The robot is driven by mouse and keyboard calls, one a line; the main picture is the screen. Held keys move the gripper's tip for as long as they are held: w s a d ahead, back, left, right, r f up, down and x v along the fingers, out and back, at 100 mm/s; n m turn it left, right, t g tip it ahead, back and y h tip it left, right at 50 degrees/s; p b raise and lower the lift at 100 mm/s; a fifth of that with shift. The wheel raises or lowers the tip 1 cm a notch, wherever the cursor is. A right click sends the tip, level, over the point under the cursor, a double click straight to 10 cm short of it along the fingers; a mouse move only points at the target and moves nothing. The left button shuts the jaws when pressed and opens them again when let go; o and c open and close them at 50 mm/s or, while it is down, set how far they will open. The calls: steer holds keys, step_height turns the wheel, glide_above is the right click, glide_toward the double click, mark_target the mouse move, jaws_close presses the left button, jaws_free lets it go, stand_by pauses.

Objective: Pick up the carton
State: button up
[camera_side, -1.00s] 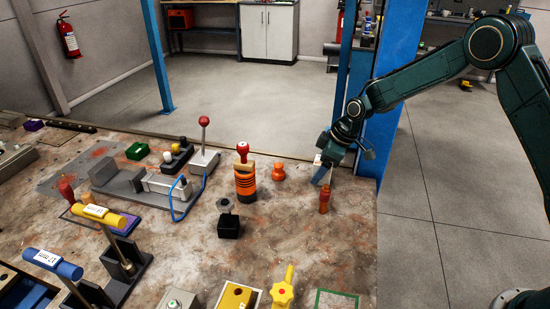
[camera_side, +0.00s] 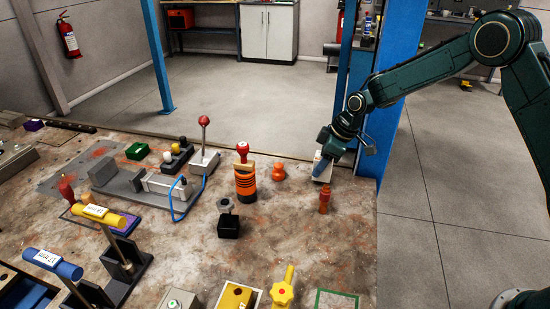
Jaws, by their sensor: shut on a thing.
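The carton (camera_side: 319,157) is a small white box at the far right of the work table. My gripper (camera_side: 322,168) is at the carton, reaching in from the upper right, and is shut on it. The blue finger in front hides part of the carton. I cannot tell whether the carton's base touches the table.
A small orange-brown bottle-shaped piece (camera_side: 324,200) stands just in front of the carton. An orange knob-like piece (camera_side: 278,172) and an orange-and-black cylinder with a red knob (camera_side: 245,183) stand to the left. The blue post (camera_side: 393,95) rises close behind my gripper.

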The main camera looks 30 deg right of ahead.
step_height(320, 180, up, 19)
steer(key=shift+f, duration=0.15)
stand_by(0.4)
steer(key=shift+a, duration=0.15)
stand_by(0.3)
